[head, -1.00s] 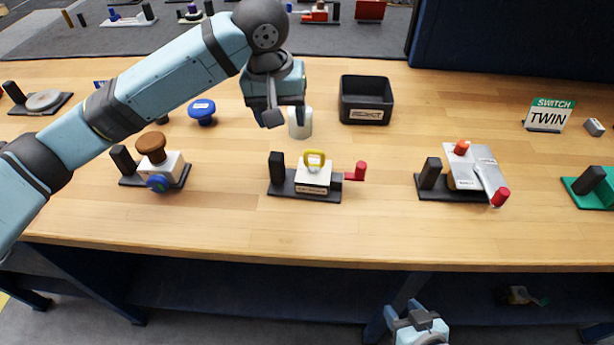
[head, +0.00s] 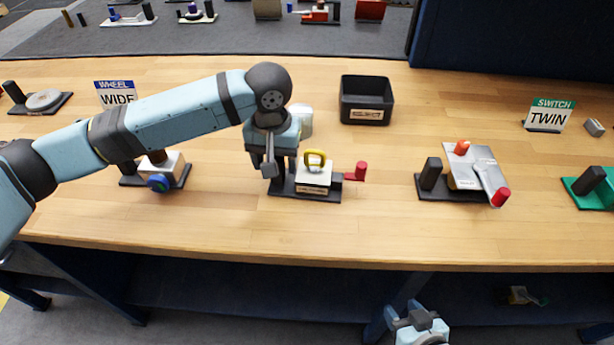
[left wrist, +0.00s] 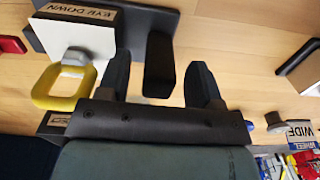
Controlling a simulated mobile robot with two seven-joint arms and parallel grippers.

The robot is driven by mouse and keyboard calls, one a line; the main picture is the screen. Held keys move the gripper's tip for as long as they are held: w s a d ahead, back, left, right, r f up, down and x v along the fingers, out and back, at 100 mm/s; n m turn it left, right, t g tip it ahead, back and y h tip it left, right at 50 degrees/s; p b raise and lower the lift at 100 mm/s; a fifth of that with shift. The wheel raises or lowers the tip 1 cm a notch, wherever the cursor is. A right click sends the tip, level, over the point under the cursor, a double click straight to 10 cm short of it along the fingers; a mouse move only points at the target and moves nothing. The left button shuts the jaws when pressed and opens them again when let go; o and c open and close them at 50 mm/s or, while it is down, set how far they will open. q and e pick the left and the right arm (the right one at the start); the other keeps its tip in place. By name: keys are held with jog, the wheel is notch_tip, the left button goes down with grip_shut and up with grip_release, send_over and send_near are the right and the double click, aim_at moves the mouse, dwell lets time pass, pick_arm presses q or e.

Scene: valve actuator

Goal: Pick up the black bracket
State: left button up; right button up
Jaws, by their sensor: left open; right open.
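The black bracket (head: 327,197) is a flat black base with an upright black post at its left end, in the middle of the bench. In the left wrist view the black post (left wrist: 158,62) shows between the two open fingers, with visible gaps on both sides. My right gripper (head: 415,318) is open and empty, low in front of the bench.
A black bin (head: 367,103) stands behind the bracket, and a white cylinder (head: 303,119) stands just behind my left gripper. A fixture with a blue knob (head: 159,183) is to the left, partly behind my arm. A silver-plate fixture (head: 477,168) is to the right. The front bench strip is clear.

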pick_arm(q)
jog(key=shift+f, duration=0.75)
grip_shut()
jog(key=shift+r, duration=0.1)
notch_tip(320, 180, up, 9)
jog(key=shift+d+f, duration=0.1)
jog(key=shift+f, duration=4.05)
